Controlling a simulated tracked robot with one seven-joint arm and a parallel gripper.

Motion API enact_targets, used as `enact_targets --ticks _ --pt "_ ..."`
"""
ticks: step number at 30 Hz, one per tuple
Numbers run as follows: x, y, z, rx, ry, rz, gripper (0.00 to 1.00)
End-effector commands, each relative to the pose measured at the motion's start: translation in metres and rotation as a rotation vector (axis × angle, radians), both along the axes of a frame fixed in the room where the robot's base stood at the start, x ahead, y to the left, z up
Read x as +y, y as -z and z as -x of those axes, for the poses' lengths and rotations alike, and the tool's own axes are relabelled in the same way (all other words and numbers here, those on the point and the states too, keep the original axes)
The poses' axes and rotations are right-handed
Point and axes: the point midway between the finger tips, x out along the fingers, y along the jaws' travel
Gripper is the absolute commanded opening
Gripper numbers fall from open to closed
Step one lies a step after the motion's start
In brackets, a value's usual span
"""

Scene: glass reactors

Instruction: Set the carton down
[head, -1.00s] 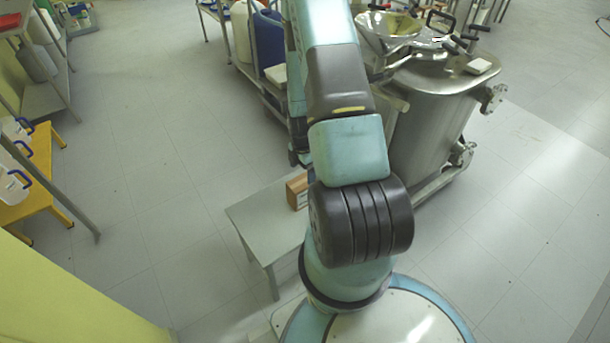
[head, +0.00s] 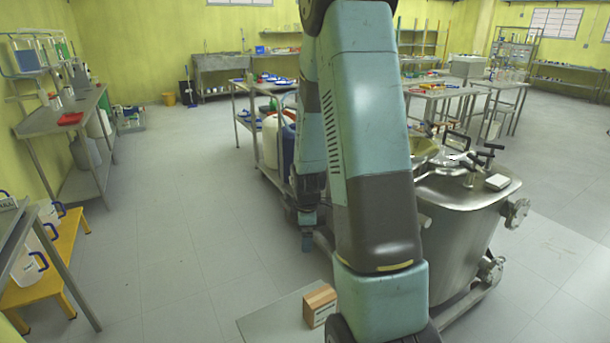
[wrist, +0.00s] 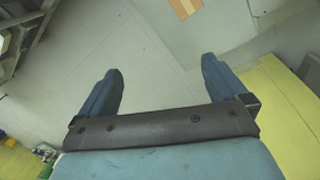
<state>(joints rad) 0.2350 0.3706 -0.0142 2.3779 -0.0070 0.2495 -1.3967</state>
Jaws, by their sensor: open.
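The carton (head: 320,305) is a small brown box with a pale label on its side. It stands on a low grey table (head: 272,322) in the head view, left of my arm's lower part. In the wrist view the carton (wrist: 185,8) is at the top edge, partly cut off, on the grey table top (wrist: 220,32). My gripper (wrist: 160,85) is open, with its two blue fingers wide apart and nothing between them but floor behind. The carton lies beyond the fingertips, apart from them. In the head view the gripper (head: 308,240) hangs behind and above the table.
A steel reactor vessel (head: 450,235) on a wheeled frame stands right of the table. A trolley (head: 258,150) with drums is behind my arm. A yellow stool (head: 45,275) and steel benches line the left. The floor left of the table is clear.

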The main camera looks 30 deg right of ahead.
Motion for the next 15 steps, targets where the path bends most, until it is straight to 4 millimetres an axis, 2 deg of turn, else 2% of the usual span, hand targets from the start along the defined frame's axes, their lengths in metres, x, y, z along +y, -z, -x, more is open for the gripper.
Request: enact_targets --ticks 1,3,8,15 --pt "0.005 -0.02 0.0 -0.021 0.034 -0.002 0.99" --pt "0.012 -0.043 0.002 -0.042 0.091 -0.009 0.99" --pt "0.029 -0.093 0.011 -0.088 0.22 -0.03 0.99" --pt "0.054 -0.162 0.036 -0.155 0.409 -0.076 0.99"
